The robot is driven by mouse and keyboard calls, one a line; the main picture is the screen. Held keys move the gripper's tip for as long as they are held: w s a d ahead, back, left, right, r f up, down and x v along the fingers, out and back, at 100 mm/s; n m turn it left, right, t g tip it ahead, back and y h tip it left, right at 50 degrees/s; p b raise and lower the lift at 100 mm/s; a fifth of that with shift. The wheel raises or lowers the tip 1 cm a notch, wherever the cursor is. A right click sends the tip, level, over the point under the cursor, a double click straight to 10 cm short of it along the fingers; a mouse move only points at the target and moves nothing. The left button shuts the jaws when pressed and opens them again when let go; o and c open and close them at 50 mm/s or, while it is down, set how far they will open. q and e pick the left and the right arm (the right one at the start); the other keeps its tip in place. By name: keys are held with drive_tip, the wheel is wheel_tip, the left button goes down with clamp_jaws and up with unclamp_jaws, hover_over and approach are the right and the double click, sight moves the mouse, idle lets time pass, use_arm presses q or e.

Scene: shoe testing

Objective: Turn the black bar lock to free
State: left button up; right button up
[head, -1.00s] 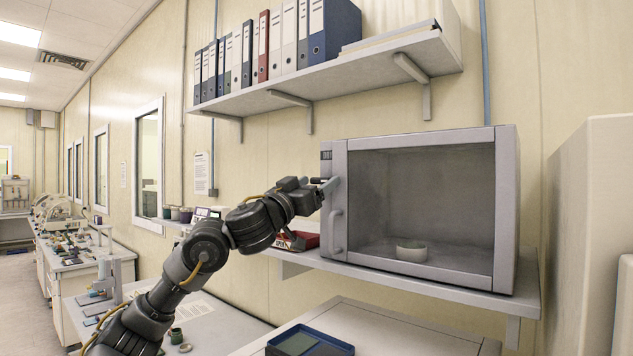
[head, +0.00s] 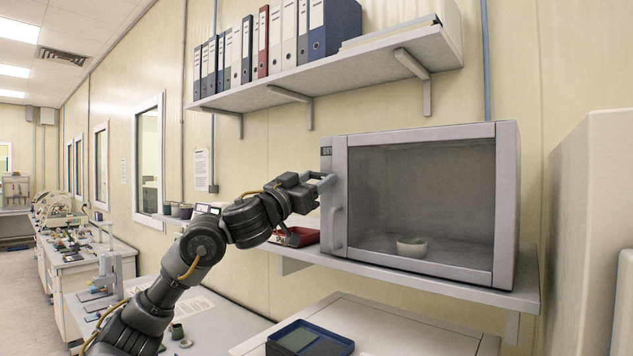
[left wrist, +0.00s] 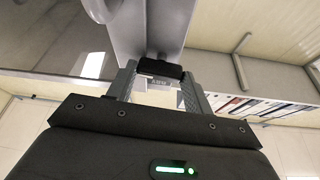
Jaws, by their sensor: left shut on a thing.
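The black bar lock (left wrist: 160,68) shows in the left wrist view as a short dark bar on the grey frame of the cabinet. My left gripper (left wrist: 159,87) is shut on it, with one finger on each side. In the head view my left gripper (head: 326,184) is at the upper left edge of the grey cabinet (head: 420,135), above its vertical door handle (head: 336,228). The bar lock is hidden there behind the fingers. The cabinet's glass door looks closed. My right gripper is not in view.
A small white bowl (head: 411,247) stands inside the cabinet. The cabinet rests on a wall shelf (head: 440,290), with a red tray (head: 295,237) to its left. A shelf of binders (head: 275,98) hangs above. A blue tray (head: 310,340) lies below.

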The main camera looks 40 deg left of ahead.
use_arm(q)
drive_tip(key=m+h, duration=0.1)
drive_tip(key=m, duration=0.1)
drive_tip(key=m+h, duration=0.1)
drive_tip(key=m, duration=0.2)
drive_tip(key=shift+a+r+g+h+p, duration=0.15)
drive_tip(key=shift+g+h+p, duration=0.15)
drive_tip(key=shift+p, duration=0.1)
drive_tip(key=m+h, duration=0.1)
drive_tip(key=m, duration=0.2)
drive_tip(key=m+g+h+p, duration=0.1)
drive_tip(key=m, duration=0.2)
drive_tip(key=shift+a+r+g, duration=0.1)
drive_tip(key=shift+g, duration=0.2)
drive_tip(key=m+g+h, duration=0.1)
drive_tip(key=m, duration=0.3)
drive_tip(key=shift+a+r, duration=0.1)
drive_tip(key=m+g, duration=0.2)
drive_tip(key=m, duration=0.3)
drive_tip(key=o, duration=1)
